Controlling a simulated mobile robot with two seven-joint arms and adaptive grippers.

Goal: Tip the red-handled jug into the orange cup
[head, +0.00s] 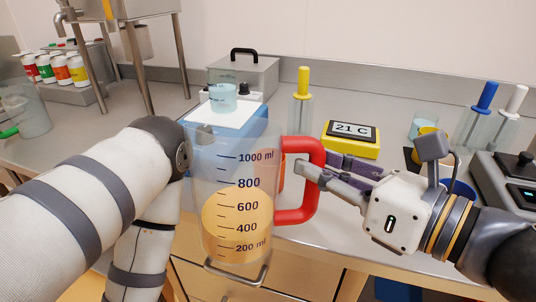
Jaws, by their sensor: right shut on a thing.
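A clear jug (210,178) with a red handle (318,180) is in the middle of the head view, close to me. It looks near upright and holds an orange-yellow content up to about the 600–800 ml marks. My right gripper (308,172) comes from the right and is shut on the red handle. An orange thing (281,174), probably the orange cup, shows only in part behind the jug and inside the handle opening. My left arm is at the left; its gripper is out of view.
Behind the jug stand a blue-and-white device (228,118) with a beaker on it, a yellow-stoppered cylinder (302,108) and a yellow 21 C display (351,139). Drawers are below the counter.

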